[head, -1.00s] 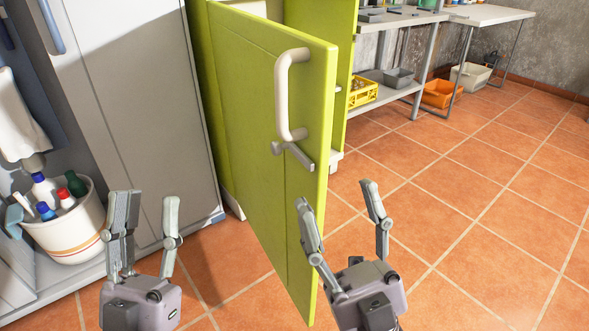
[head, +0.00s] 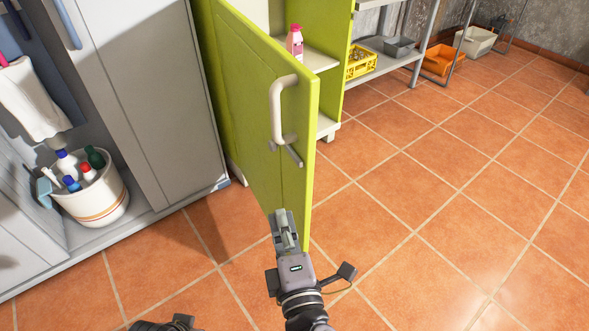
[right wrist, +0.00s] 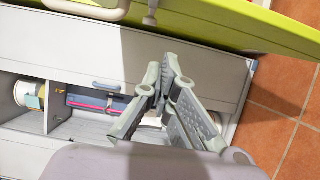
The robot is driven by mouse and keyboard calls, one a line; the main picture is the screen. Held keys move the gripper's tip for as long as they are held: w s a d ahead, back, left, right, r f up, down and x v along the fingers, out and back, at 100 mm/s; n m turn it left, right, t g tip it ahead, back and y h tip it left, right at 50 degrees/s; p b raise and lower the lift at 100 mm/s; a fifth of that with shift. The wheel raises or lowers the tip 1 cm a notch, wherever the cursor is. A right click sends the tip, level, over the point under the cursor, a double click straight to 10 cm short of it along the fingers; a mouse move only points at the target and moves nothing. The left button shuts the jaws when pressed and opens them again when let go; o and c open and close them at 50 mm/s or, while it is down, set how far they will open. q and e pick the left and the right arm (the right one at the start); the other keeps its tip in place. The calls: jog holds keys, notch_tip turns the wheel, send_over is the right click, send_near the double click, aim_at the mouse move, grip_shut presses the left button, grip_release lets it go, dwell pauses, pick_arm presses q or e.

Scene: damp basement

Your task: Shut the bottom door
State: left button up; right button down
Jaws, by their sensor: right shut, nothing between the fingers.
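The bottom door (head: 240,90) is a lime-green panel standing wide open from its green cabinet (head: 325,55). It has a pale loop handle (head: 276,112) and a small grey latch lever below it. My right gripper (head: 284,214) is shut and empty, low by the door's outer face near its free edge; I cannot tell whether it touches. In the right wrist view, its fingertips (right wrist: 170,62) are together and the door (right wrist: 240,22) crosses the top. Only a dark sliver of what seems my left gripper (head: 165,325) shows at the bottom edge; its fingers are hidden.
A pink-capped bottle (head: 295,42) stands on the cabinet's shelf. A grey cabinet (head: 150,85) and a white bucket of bottles (head: 95,195) are on the left. A shelf rack with a yellow crate (head: 361,62) is behind. The tiled floor (head: 440,200) at right is clear.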

pick_arm(q)
jog(key=shift+x, duration=1.1)
pick_arm(e)
jog(key=w+d, duration=0.1)
jog(key=w, duration=1)
jog(key=shift+w+d, duration=0.2)
jog(key=shift+d, duration=0.1)
pick_arm(q)
jog(key=shift+s, duration=0.15)
pick_arm(e)
jog(key=shift+d, duration=0.1)
